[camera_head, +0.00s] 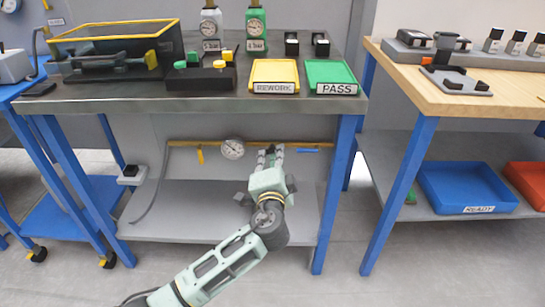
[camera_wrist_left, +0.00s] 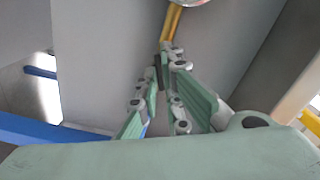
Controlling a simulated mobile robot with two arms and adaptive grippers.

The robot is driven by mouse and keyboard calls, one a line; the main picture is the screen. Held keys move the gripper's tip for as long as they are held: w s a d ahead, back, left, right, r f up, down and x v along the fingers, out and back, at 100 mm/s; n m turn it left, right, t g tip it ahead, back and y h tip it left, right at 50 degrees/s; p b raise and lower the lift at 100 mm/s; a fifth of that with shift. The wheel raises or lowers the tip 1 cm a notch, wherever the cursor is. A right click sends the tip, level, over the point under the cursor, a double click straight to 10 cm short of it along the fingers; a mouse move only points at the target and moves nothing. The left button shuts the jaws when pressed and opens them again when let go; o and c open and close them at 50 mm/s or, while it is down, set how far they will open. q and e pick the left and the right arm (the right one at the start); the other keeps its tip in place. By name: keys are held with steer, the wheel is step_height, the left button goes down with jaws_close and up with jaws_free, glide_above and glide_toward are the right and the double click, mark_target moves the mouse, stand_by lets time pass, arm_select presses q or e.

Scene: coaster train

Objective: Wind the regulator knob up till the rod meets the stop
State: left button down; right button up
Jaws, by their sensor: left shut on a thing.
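My left gripper (camera_head: 270,151) reaches under the middle bench to the yellow pipe (camera_head: 183,143), right of a round white gauge (camera_head: 232,149). In the left wrist view, its fingers (camera_wrist_left: 163,62) close together on a small dark piece, which I take to be the regulator knob (camera_wrist_left: 158,72); the fingers hide most of it. The yellow pipe (camera_wrist_left: 172,22) and the edge of the gauge (camera_wrist_left: 190,1) show just beyond the fingertips. I cannot make out the rod or the stop. My right gripper is not in view.
A yellow lever (camera_head: 200,156) and a blue handle (camera_head: 308,150) sit on the pipe, either side of my gripper. The bench top (camera_head: 190,103) overhangs it, and a grey lower shelf (camera_head: 210,200) lies below. Blue bench legs (camera_head: 338,190) stand at the sides.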

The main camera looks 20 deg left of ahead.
arm_select(q)
steer(key=c, duration=1.9)
jaws_free()
steer(key=v, duration=1.2)
